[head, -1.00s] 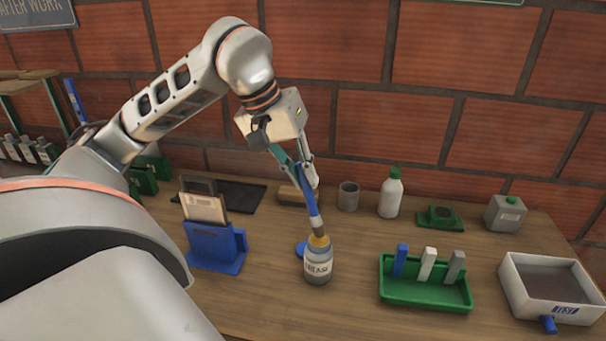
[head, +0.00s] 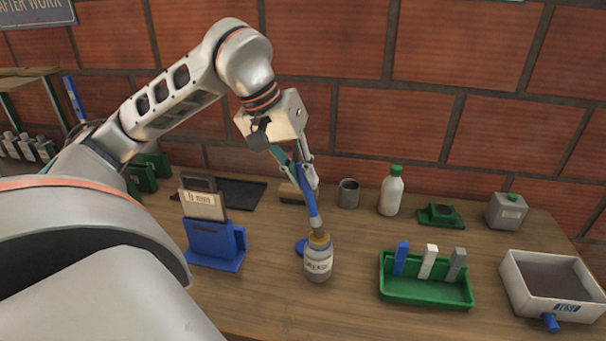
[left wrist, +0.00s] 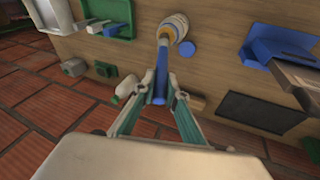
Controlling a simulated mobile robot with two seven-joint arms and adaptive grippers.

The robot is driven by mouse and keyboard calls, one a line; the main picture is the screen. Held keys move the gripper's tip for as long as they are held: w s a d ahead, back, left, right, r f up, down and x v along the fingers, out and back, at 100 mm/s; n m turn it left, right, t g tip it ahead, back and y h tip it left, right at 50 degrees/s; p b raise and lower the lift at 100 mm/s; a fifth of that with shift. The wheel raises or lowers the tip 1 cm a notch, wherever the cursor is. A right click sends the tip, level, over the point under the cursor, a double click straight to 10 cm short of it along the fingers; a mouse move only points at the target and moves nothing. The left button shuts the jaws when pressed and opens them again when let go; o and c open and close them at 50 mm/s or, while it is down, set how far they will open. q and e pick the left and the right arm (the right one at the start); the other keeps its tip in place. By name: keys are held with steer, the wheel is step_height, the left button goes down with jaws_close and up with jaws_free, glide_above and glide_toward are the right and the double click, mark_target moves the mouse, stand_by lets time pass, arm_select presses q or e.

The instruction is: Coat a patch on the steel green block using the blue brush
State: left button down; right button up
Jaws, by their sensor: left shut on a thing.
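My left gripper (head: 303,172) is shut on the handle of the blue brush (head: 311,208), which points down. The brush's lower end is at the mouth of the grease jar (head: 318,264); its bristles are hidden there. The left wrist view also shows the brush (left wrist: 161,85) between the fingers and the jar (left wrist: 175,24) at its far end. A low green block-like item (head: 440,216) with a dark top sits at the back right. I cannot tell whether it is the steel green block. My right gripper is not in view.
A blue lid-like disc (head: 301,247) lies beside the jar. A blue holder (head: 215,249) stands left. A green tray (head: 427,292) with upright blue, white and grey pieces and a white bin (head: 545,298) are right. A bottle (head: 391,192), grey cup (head: 348,194) and canister (head: 506,212) stand behind.

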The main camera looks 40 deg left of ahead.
arm_select(q)
steer(key=shift+f, duration=0.1)
steer(key=shift+s+f, duration=0.1)
stand_by(1.8)
step_height(320, 180, up, 3)
steer(key=p, duration=0.4)
step_height(320, 180, up, 2)
steer(key=shift+r+p, duration=0.1)
steer(key=shift+p, duration=1.15)
steer(key=shift+r, duration=0.2)
steer(key=shift+r+b, duration=0.3)
steer(key=shift+r, duration=0.45)
